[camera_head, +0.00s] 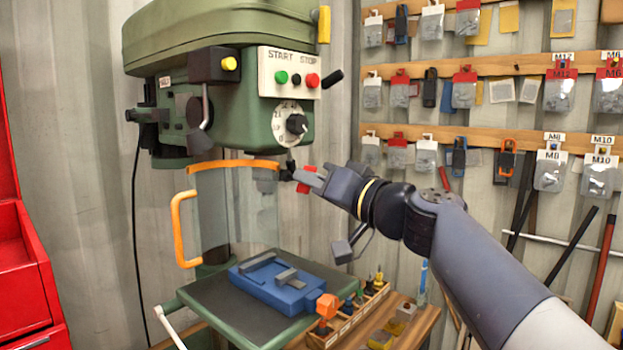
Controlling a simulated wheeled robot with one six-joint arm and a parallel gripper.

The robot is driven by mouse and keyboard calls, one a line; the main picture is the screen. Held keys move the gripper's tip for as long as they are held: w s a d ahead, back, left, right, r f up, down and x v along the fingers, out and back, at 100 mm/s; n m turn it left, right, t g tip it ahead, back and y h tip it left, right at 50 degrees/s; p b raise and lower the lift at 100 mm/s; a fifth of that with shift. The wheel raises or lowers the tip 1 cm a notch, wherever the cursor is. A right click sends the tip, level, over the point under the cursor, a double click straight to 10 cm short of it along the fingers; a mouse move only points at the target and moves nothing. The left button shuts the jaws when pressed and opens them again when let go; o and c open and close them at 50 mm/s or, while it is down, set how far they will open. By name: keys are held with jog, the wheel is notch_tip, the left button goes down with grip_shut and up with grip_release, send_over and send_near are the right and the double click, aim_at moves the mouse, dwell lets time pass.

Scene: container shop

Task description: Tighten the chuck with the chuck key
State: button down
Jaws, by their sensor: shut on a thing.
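The green drill press (225,95) stands left of centre. Its clear guard (235,210) has an orange top rim and an orange side handle (180,228). I cannot make out the chuck under the head. My gripper (305,178) reaches in from the right, just below the head and at the right end of the guard's rim. It is shut on a small dark piece with red beside it, which appears to be the chuck key (287,173). The fingers partly hide it. I cannot tell whether it touches the chuck.
A blue vise (278,285) sits on the press table below. A wooden rack of small tools (345,322) stands on a bench at the front. A red tool cabinet (25,270) is at the left edge. Wall rails with hanging packs (480,135) are at the right.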

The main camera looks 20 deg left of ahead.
jog(key=shift+r+m+p, duration=0.1)
jog(key=shift+m+p, duration=0.4)
jog(key=shift+m, duration=1.2)
jog(key=shift+m+h+p, duration=0.3)
jog(key=shift+m+p, duration=0.4)
jog(key=shift+m, duration=0.8)
jog(key=shift+t+p, duration=0.3)
jog(key=shift+p, duration=0.05)
